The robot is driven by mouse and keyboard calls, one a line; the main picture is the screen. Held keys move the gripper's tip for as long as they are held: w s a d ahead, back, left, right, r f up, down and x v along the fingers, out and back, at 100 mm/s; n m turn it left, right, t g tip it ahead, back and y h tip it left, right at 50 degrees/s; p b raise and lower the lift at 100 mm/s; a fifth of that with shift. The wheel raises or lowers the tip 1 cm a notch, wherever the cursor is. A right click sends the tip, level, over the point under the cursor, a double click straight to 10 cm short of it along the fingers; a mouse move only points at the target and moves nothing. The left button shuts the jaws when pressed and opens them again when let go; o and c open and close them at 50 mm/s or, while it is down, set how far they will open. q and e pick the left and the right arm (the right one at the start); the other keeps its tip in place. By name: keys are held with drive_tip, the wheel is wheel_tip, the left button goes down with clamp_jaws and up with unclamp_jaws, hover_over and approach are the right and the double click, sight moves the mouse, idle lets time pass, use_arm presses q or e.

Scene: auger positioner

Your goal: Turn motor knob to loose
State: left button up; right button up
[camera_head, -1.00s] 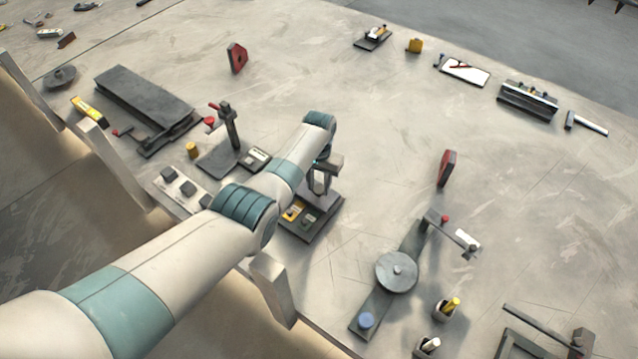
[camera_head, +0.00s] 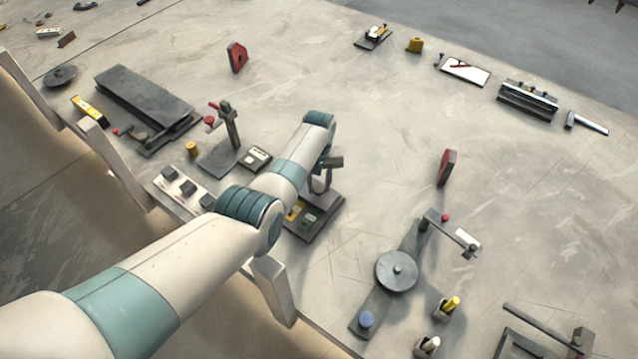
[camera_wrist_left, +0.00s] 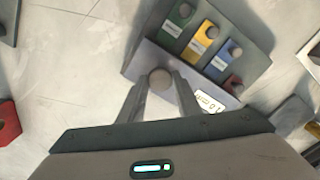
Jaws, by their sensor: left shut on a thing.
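A dark control panel (camera_head: 329,222) stands near the table's front edge under my left wrist. In the left wrist view the panel (camera_wrist_left: 226,25) carries green, blue, yellow and red labelled patches, each with a round grey knob. A separate round grey knob (camera_wrist_left: 160,79) sits at the panel's lower side, next to a white label (camera_wrist_left: 208,101) whose text I cannot read fully. My left gripper (camera_wrist_left: 161,86) is shut on this knob, one finger on each side. In the head view the left gripper (camera_head: 322,187) points down at the panel, partly hidden by my arm.
A post stand with a red knob (camera_head: 230,140) and a small dark box (camera_head: 255,158) stand left of the panel. A disc fixture (camera_head: 397,271) stands to the right. The table beyond the panel is mostly clear.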

sight(319, 187)
use_arm(q)
drive_tip(key=shift+w, duration=0.1)
drive_tip(key=o, duration=1.1)
drive_tip(key=shift+c, duration=0.2)
drive_tip(key=shift+r, duration=0.15)
drive_tip(key=shift+r+b, duration=0.35)
drive_tip(key=shift+r, duration=0.6)
wheel_tip(319, 187, up, 15)
drive_tip(key=b, duration=0.3)
drive_tip(key=shift+r, duration=0.15)
